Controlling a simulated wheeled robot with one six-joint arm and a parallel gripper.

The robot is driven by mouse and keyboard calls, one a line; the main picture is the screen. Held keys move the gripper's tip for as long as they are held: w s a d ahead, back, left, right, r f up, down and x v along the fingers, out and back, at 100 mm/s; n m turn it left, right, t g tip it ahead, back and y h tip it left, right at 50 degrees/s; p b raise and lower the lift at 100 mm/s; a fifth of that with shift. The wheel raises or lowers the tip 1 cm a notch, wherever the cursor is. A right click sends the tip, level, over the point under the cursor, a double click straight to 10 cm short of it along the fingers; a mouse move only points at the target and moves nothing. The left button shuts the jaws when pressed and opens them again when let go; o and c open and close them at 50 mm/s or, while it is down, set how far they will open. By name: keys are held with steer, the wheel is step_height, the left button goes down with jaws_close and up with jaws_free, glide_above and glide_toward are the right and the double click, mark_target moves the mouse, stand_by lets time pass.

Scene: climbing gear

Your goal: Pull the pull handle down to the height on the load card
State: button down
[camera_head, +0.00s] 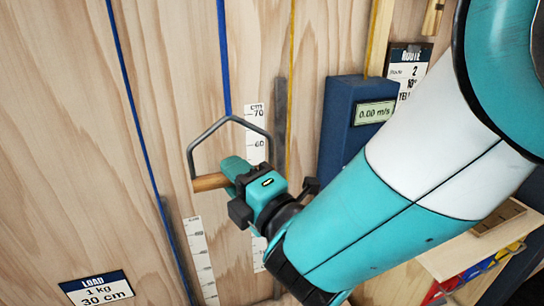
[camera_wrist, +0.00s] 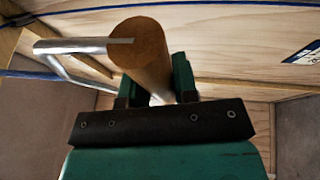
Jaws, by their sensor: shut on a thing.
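The pull handle is a wooden bar (camera_head: 209,182) in a grey metal bracket, hung from a blue rope (camera_head: 224,60). My gripper (camera_head: 238,174) is shut on the bar, right of its visible end. In the wrist view the round bar (camera_wrist: 143,45) sits between my green fingers (camera_wrist: 157,82), with the bracket arm at upper left. The load card (camera_head: 97,289) at lower left reads "LOAD 1 kg 30 cm". A white cm scale (camera_head: 256,128) stands behind the handle, with 70 and 60 readable. The bar shows below the 60 mark; my gripper hides the scale lower down.
A second blue rope (camera_head: 140,110) runs down at left, beside another scale (camera_head: 200,255). A yellow rope (camera_head: 291,80) hangs right of the handle. A blue box (camera_head: 345,130) displays 0.00 m/s. A route card (camera_head: 406,65) and a wooden shelf (camera_head: 470,250) are at right.

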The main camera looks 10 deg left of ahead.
step_height(320, 180, down, 30)
steer(key=b, duration=3)
steer(key=shift+s, duration=0.1)
steer(key=c, duration=0.9)
jaws_free()
